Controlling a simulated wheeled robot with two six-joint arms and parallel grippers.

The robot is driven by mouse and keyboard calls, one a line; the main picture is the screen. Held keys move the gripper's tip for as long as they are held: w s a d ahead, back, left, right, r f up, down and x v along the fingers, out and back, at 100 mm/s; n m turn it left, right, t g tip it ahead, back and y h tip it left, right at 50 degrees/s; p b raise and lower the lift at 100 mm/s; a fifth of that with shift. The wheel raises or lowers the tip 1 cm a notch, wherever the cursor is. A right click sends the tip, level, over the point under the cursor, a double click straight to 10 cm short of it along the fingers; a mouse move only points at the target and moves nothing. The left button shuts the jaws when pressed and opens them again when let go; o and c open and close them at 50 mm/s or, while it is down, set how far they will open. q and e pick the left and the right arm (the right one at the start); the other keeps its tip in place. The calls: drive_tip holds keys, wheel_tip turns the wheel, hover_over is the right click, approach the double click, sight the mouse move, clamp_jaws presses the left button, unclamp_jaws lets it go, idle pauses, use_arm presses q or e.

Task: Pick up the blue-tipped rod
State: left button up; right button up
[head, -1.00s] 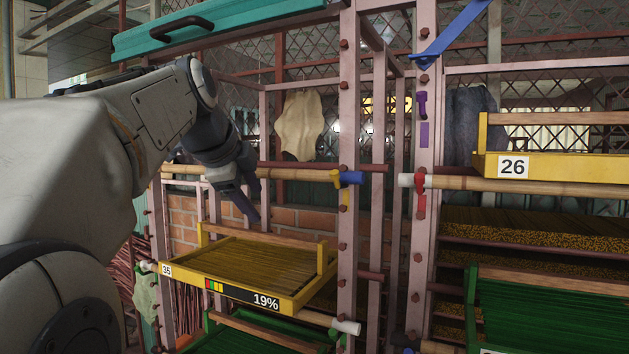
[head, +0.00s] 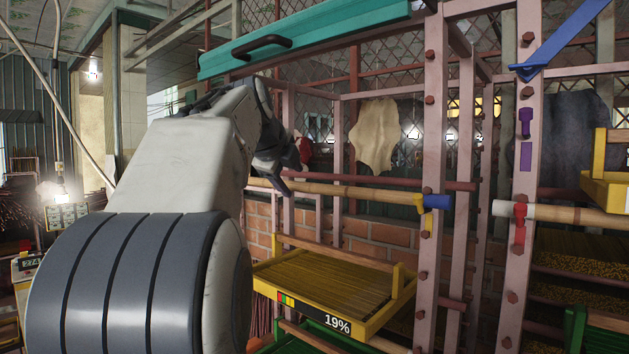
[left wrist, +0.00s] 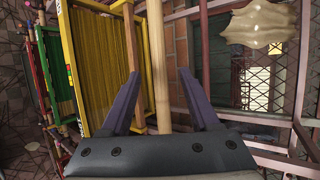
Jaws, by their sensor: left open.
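The blue-tipped rod (head: 350,193) is a pale wooden bar lying level across the rack in the head view. My left gripper (head: 287,172) is at the rod's left part. In the left wrist view its two purple fingers (left wrist: 159,74) are open, with the wooden rod (left wrist: 156,45) running between them toward the palm. I cannot tell whether the fingers touch it. The rod's left end is hidden behind my arm in the head view.
A yellow tray (head: 335,285) of incense sticks marked 19% sits below the rod; it shows beside the fingers in the wrist view (left wrist: 68,45). Pink posts (head: 431,120) stand to the right. A teal beam (head: 310,40) crosses above. A red-holder, white-tipped rod (head: 560,214) is farther right.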

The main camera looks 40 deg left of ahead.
use_arm(q)
drive_tip(key=shift+x, duration=0.95)
drive_tip(key=shift+c, duration=0.4)
clamp_jaws()
drive_tip(key=shift+r, duration=0.1)
